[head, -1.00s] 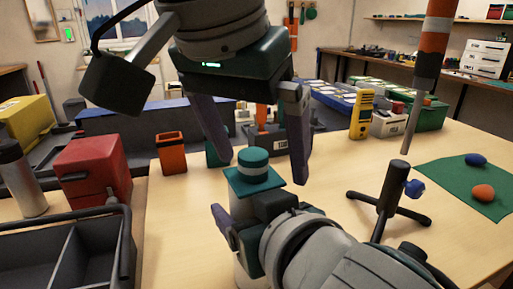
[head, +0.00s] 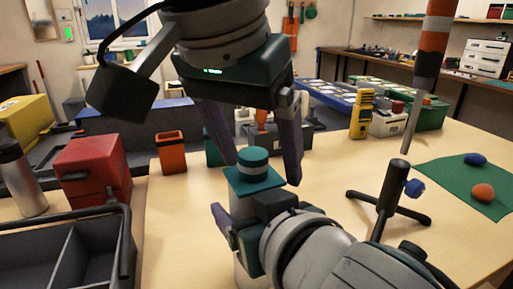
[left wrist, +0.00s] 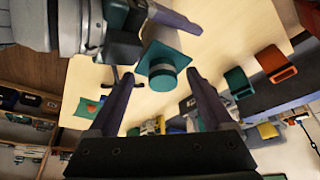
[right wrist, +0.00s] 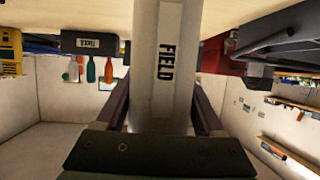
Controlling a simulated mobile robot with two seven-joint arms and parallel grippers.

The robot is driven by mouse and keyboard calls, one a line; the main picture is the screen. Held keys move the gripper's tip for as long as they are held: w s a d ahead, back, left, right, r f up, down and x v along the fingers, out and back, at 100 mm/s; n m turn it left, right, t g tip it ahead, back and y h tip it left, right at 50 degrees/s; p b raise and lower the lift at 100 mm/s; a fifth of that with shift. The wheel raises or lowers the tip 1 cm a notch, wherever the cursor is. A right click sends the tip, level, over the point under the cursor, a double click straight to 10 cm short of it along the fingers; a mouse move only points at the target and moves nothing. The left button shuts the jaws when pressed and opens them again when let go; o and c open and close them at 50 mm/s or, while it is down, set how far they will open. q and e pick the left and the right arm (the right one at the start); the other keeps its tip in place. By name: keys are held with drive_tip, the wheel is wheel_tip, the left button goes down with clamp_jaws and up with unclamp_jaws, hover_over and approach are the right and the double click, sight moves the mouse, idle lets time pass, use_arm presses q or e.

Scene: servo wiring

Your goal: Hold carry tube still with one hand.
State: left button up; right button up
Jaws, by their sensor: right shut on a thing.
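The carry tube (head: 243,207) stands upright, a white cylinder with a teal cap (head: 253,164) on a square teal flange. The right wrist view shows its white body (right wrist: 165,60) with the word FIELD. My right gripper (right wrist: 160,90) is shut around the tube body, below the cap; in the head view my right arm hides much of the tube. My left gripper (head: 262,170) points down over the cap, open, one finger on each side. In the left wrist view the cap (left wrist: 163,72) lies between the spread fingertips, with gaps on both sides.
An orange bin (head: 171,153), a red box (head: 93,170) and a dark open tray (head: 65,255) are left. A black tripod stand (head: 388,195) with a striped pole stands right, near a green mat (head: 445,180) with blue and orange lumps. Bare table lies between.

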sight(258, 153)
use_arm(q)
drive_tip(key=shift+d, duration=0.1)
drive_tip(key=c, duration=0.9)
drive_tip(key=shift+r, duration=1.6)
drive_tip(key=shift+r, duration=1.9)
use_arm(e)
drive_tip(key=o, duration=1.5)
